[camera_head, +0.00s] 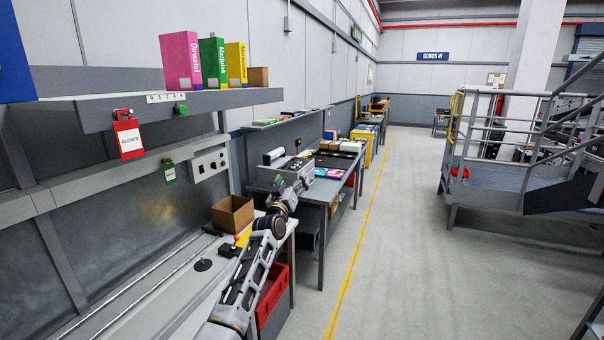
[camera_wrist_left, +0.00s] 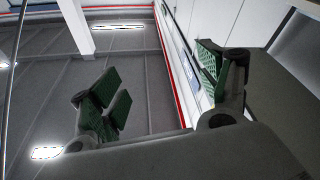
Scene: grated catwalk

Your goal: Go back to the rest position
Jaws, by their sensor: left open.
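My left arm reaches forward from the bottom of the head view, over the edge of the near bench. My left gripper (camera_head: 301,168) is at its far end, raised, and appears in front of the grey equipment on the second bench. The left wrist view shows its two green-padded fingers (camera_wrist_left: 165,92) spread wide with nothing between them. Behind them are the ceiling, its lamps and a wall with a red pipe, so the gripper points upward. My right gripper is in neither view.
The near bench holds an open cardboard box (camera_head: 233,214) and a red bin (camera_head: 271,292) below. The second bench (camera_head: 318,195) stands beyond. The floor right of the yellow line (camera_head: 352,262) is clear; metal stairs (camera_head: 510,190) stand right.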

